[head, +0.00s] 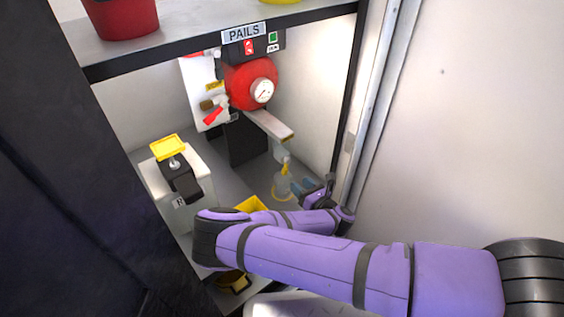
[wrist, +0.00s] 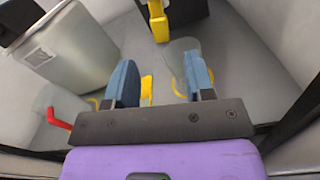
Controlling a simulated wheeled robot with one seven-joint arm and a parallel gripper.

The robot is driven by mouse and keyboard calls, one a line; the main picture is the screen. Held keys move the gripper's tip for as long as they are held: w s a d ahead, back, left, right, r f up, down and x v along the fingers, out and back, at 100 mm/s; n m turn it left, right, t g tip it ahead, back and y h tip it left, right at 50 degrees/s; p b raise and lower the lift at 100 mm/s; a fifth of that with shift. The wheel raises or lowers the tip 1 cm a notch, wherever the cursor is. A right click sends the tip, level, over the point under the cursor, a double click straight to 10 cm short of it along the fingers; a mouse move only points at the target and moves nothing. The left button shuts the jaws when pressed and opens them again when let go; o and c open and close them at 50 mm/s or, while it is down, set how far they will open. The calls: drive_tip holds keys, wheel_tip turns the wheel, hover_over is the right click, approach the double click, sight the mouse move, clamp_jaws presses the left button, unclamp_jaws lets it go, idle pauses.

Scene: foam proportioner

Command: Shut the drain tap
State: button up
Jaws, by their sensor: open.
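No label that I can read marks the drain tap. A small tap with a yellow lever (head: 284,168) hangs under the end of a pale arm at the red unit; a yellow lever also shows at the top of the wrist view (wrist: 158,25). Its lever points down. A red lever (head: 213,116) sits on a brass valve left of the red unit. Another red lever (wrist: 58,123) shows at the wrist view's left edge. My gripper (head: 302,187) is open and empty, low and right of the yellow lever; its blue fingers (wrist: 160,76) are apart and touch neither lever.
A clear vessel (head: 282,184) stands on the floor below the yellow lever. A white tank with a yellow cap (head: 167,147) stands at left. The red unit with a gauge (head: 262,91) is at the back. A shelf edge (head: 200,50) runs above, and a cabinet wall is close on the right.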

sight(286, 172)
drive_tip(key=x, duration=1.1)
clamp_jaws()
